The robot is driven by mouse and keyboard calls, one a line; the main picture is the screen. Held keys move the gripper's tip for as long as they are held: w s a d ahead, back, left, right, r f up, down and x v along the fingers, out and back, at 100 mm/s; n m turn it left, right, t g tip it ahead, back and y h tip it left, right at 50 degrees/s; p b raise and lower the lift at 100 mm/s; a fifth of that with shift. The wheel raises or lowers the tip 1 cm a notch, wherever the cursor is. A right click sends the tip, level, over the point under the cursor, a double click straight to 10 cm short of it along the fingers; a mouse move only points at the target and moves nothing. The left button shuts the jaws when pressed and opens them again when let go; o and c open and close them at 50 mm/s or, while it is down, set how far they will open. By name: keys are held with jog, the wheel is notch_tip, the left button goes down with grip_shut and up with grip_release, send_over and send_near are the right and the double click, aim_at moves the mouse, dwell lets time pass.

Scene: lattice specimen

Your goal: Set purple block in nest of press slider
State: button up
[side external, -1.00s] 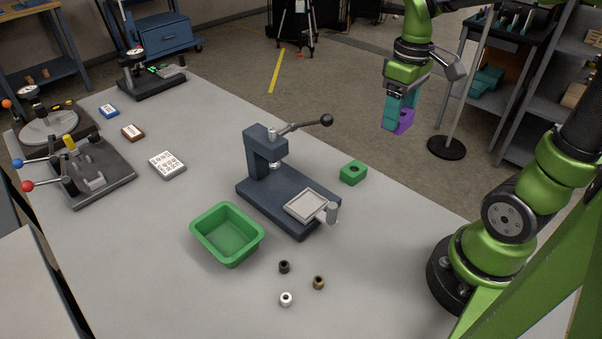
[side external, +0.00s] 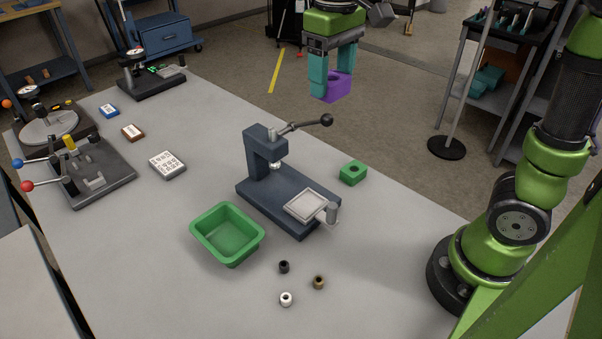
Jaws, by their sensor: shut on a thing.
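The purple block (side external: 337,88) is held in my gripper (side external: 331,82), between its teal fingers, high above the table. My gripper is shut on it. The block has a dark round recess in its upper part, partly hidden by the fingers. The dark blue press (side external: 265,165) stands on the table below, with a lever ending in a black knob (side external: 326,120). Its slider with a light, shallow square nest (side external: 306,206) sits at the front right end of the press base. The nest looks empty. A grey cylindrical handle (side external: 332,213) stands at the slider's end.
A green block with a hole (side external: 353,172) lies right of the press. A green bin (side external: 228,234) stands left of it. Black (side external: 284,267), brass (side external: 318,282) and white (side external: 286,299) small parts lie in front. Fixtures with levers (side external: 85,175) stand far left.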

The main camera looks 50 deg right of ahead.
jog(key=w+a, duration=0.1)
jog(key=a, duration=0.4)
jog(key=shift+d+f, duration=0.15)
jog(key=shift+f, duration=11.55)
jog(key=o, duration=0.5)
jog(key=c, duration=0.4)
jog(key=shift+f, duration=0.1)
